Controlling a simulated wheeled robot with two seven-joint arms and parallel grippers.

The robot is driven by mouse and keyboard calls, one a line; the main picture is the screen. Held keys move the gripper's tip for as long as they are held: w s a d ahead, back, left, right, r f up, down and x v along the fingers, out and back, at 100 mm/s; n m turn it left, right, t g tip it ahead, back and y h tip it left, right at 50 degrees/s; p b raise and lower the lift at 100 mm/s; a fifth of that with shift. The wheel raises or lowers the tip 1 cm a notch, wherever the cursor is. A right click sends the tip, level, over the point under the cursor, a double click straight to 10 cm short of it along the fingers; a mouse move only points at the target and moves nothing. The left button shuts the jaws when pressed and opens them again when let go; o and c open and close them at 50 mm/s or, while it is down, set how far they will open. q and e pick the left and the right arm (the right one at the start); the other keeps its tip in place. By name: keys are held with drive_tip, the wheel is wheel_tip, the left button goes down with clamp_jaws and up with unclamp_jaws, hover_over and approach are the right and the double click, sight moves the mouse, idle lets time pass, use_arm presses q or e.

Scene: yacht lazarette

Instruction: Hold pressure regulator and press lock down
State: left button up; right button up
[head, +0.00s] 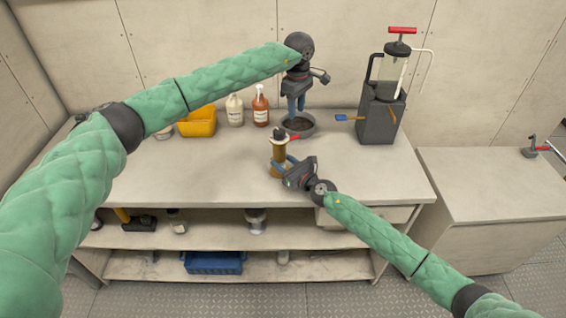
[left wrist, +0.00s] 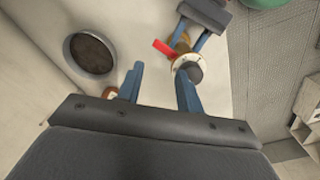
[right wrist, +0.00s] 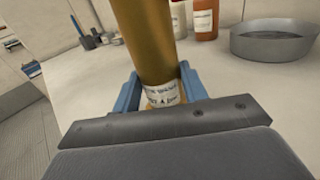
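The pressure regulator (head: 279,150) is a brass cylinder with a pale flange and a black knob, upright on the bench. Its red lock lever (head: 292,138) sticks out to the right at the top; it also shows in the left wrist view (left wrist: 164,48). My right gripper (head: 285,165) is shut around the brass body (right wrist: 150,40), with a blue finger on each side. My left gripper (head: 296,104) is open and empty, pointing down, higher than the regulator. In the left wrist view, the knob (left wrist: 195,73) lies just beyond the right finger's tip.
A round grey dish (head: 307,132) sits behind the regulator. Two bottles (head: 261,108) and a yellow bin (head: 197,124) stand at the back left. A dark grey pump unit (head: 378,118) stands at the back right. The left part of the bench (head: 165,178) is clear.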

drive_tip(key=c, duration=0.7)
use_arm(q)
drive_tip(key=shift+f, duration=0.1)
drive_tip(key=c, duration=0.7)
use_arm(e)
drive_tip(key=shift+o, duration=0.2)
use_arm(q)
drive_tip(key=shift+f+n, duration=0.15)
drive_tip(key=shift+n, duration=0.35)
clamp_jaws()
drive_tip(key=shift+f, duration=3.45)
